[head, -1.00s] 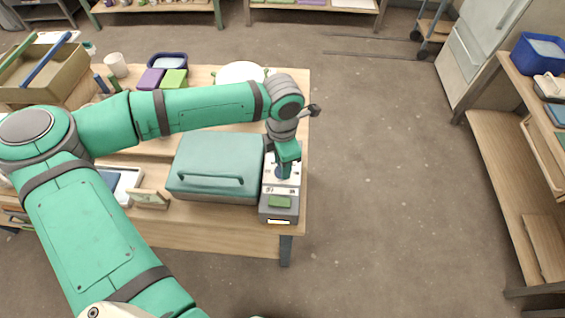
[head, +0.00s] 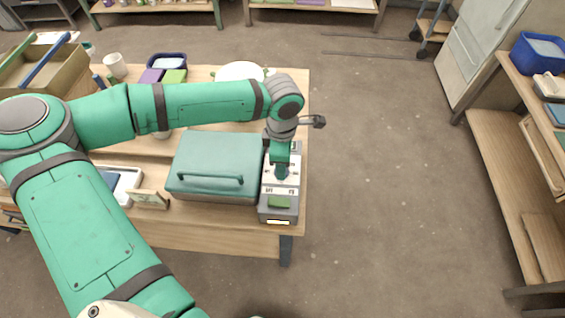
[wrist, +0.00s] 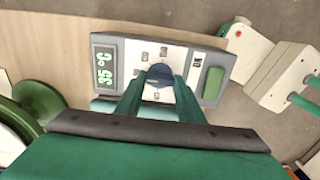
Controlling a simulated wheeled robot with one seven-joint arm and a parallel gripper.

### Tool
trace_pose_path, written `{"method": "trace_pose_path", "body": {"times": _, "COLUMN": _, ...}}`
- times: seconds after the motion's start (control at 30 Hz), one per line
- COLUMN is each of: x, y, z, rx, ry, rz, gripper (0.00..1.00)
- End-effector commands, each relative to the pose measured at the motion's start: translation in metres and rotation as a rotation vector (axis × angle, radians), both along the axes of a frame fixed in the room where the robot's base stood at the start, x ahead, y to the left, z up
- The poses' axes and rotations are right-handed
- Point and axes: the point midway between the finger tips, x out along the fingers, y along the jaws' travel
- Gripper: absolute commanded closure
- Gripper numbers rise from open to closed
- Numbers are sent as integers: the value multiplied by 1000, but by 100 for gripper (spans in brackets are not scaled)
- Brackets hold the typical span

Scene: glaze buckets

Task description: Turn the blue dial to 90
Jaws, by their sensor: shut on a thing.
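The blue dial (wrist: 159,72) sits on the pale face of a grey control box (wrist: 225,62). In the head view the box (head: 278,213) stands at the table's right edge, and my gripper mostly hides the dial. The green display (wrist: 104,66) on the box appears to read 35 °C, turned sideways. Small marks surround the dial, too small to read. My gripper (wrist: 161,78) points down at the panel, its two green fingers shut on the dial's sides. In the head view my gripper (head: 281,171) is over the middle of the box.
A teal lidded case (head: 213,168) stands close to the left of the box. A white round bowl (head: 240,72) is behind on the table (head: 215,234). A green pad (wrist: 213,82) lies on the box's face. The floor (head: 390,190) to the right is clear.

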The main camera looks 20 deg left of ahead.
Motion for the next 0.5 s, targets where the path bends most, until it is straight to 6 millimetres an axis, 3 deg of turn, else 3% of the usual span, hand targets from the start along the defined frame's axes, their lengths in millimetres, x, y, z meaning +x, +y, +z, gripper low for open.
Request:
{"method": "trace_pose_path", "body": {"times": 0.23, "x": 0, "y": 4, "z": 0, "rx": 6, "ry": 1, "rz": 5, "gripper": 88}}
{"method": "trace_pose_path", "body": {"times": 0.27, "x": 0, "y": 4, "z": 0, "rx": 6, "ry": 1, "rz": 5, "gripper": 58}}
{"method": "trace_pose_path", "body": {"times": 0.3, "x": 0, "y": 3, "z": 0, "rx": 6, "ry": 1, "rz": 5, "gripper": 49}}
{"method": "trace_pose_path", "body": {"times": 0.5, "x": 0, "y": 1, "z": 0, "rx": 3, "ry": 0, "rz": 2, "gripper": 47}}
